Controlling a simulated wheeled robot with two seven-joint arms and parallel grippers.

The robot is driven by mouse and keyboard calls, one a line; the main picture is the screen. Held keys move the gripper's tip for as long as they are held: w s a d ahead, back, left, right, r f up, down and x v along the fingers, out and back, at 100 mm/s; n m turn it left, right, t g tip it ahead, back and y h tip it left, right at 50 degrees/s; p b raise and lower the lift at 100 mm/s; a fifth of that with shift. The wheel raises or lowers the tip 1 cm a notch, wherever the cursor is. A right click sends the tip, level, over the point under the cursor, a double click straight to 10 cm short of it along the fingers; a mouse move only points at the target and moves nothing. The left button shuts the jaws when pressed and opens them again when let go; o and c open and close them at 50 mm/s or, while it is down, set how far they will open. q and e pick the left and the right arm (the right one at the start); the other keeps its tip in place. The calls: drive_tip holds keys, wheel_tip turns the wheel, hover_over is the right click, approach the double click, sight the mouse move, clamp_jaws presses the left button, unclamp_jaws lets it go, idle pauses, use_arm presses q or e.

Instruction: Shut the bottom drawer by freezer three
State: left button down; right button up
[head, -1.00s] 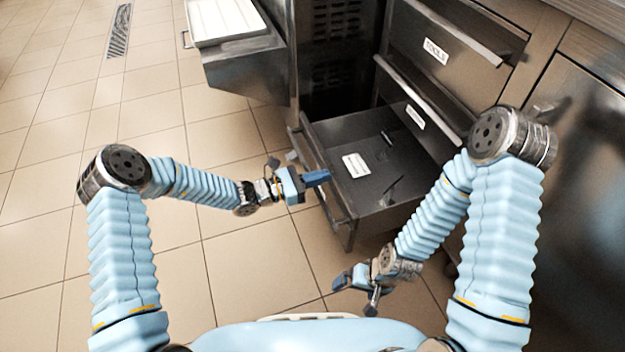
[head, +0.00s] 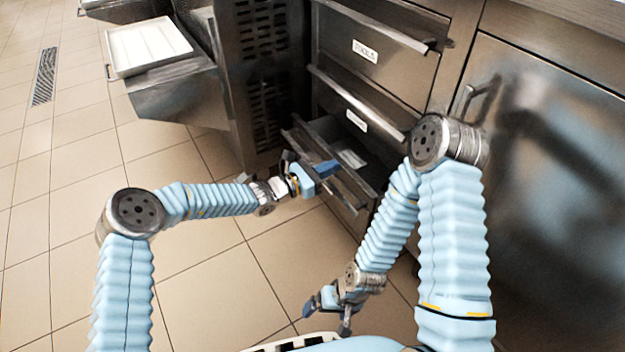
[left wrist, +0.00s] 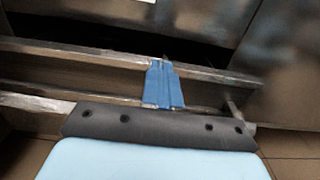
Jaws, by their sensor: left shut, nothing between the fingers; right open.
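The bottom drawer (head: 345,208) is a metal drawer in the cabinet under two labelled drawers. It stands partly open, with a white item (head: 352,158) visible inside. In the left wrist view its front edge and handle bar (left wrist: 40,103) run across the picture. My left gripper (head: 330,170) is shut and empty, with its blue fingers at the drawer's front. The fingers also show in the left wrist view (left wrist: 163,85), overlapping the front; I cannot tell if they press on it. My right gripper (head: 325,312) is open and empty, low over the floor in front of the cabinet.
The middle drawer (head: 365,112) and the top drawer (head: 375,50) are above. A large steel door (head: 550,180) is at the right. A machine with a white tray (head: 150,48) on a projecting metal part stands at the left. The tiled floor (head: 200,275) is open.

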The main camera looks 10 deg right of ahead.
use_arm(q)
drive_tip(key=b+x, duration=0.2)
drive_tip(key=x, duration=0.4)
idle(0.5)
